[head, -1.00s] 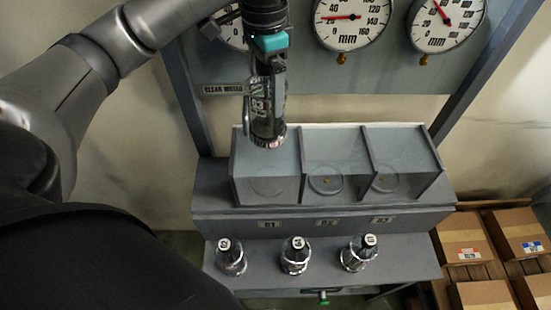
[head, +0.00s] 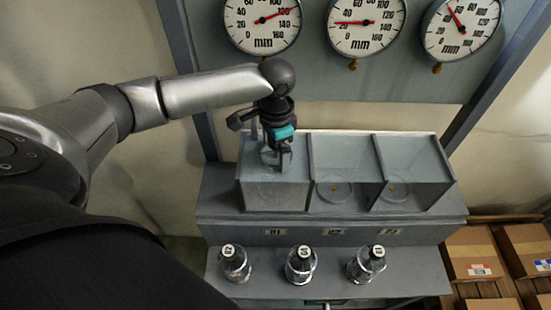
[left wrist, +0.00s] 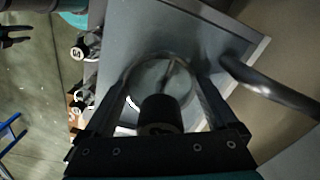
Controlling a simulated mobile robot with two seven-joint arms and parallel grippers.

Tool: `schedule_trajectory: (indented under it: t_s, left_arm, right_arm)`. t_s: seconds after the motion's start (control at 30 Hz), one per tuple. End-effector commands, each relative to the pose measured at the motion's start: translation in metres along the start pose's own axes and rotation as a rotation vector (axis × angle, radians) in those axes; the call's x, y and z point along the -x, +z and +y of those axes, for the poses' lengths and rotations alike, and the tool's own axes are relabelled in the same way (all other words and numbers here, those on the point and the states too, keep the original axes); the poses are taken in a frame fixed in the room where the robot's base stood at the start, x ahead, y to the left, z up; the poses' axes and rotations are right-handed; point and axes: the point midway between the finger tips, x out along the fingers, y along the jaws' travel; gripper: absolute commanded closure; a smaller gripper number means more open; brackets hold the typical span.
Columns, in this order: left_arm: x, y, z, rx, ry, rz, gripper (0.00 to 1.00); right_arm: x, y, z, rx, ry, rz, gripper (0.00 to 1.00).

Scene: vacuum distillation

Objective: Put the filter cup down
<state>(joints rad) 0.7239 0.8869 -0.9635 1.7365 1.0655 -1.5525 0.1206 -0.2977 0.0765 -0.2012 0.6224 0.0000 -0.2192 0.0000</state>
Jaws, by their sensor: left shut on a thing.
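The filter cup (head: 268,157) is a clear vessel, held low inside the left compartment of the grey three-part box (head: 275,208). My left gripper (head: 278,158) points down into that compartment and is shut on the cup. In the left wrist view the cup's round rim (left wrist: 165,62) and a dark capped part (left wrist: 160,112) show between the two fingers (left wrist: 165,108). The compartment wall and gripper partly hide the cup in the head view, so I cannot tell whether its base touches the floor.
The middle and right compartments each show a round ring (head: 334,188) on the floor. Three capped flasks (head: 234,262) stand on the lower shelf in front. Three dial gauges (head: 366,24) hang on the panel behind. Cardboard boxes (head: 474,254) lie at the right.

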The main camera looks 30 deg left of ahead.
Motion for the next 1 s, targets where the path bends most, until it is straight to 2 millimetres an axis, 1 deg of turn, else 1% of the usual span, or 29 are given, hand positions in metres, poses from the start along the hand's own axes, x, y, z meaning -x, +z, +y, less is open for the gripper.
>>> schedule_trajectory:
  t_s: [0.03, 0.1, 0.33, 0.47, 0.5, 0.53, 0.83, 0.93, 1.0]
  left_arm:
    - [-0.008, 0.000, 0.000, 0.001, 0.001, -0.001, 1.00]
    - [-0.013, 0.000, 0.000, 0.000, 0.000, 0.001, 1.00]
    - [-0.013, -0.001, 0.000, 0.000, -0.001, 0.002, 1.00]
    - [-0.016, 0.000, 0.000, 0.001, 0.000, 0.001, 1.00]
    - [-0.017, 0.000, 0.000, 0.000, 0.000, 0.000, 0.03]
    - [-0.017, 0.000, 0.000, 0.000, 0.000, 0.000, 0.00]
    - [-0.014, 0.000, 0.000, 0.000, -0.001, 0.001, 0.00]
    - [-0.003, 0.000, 0.000, -0.001, 0.000, 0.002, 0.00]
    - [0.009, -0.001, -0.001, -0.001, -0.002, 0.004, 0.00]
  right_arm:
    - [-0.002, 0.000, 0.000, 0.000, 0.000, 0.000, 0.50]
    - [-0.002, 0.001, 0.000, 0.000, 0.000, -0.001, 0.50]
    - [-0.001, 0.001, 0.000, 0.001, 0.000, -0.002, 0.50]
    - [0.000, 0.002, 0.002, 0.001, 0.002, -0.003, 0.50]
    - [-0.001, 0.002, 0.002, 0.001, 0.002, -0.004, 0.50]
    - [-0.001, 0.002, 0.002, 0.001, 0.003, -0.004, 0.50]
    - [-0.002, 0.004, 0.002, 0.001, 0.003, -0.007, 0.50]
    - [0.000, 0.004, 0.002, 0.000, 0.003, -0.007, 0.50]
    - [0.001, 0.004, 0.003, 0.000, 0.003, -0.007, 0.50]
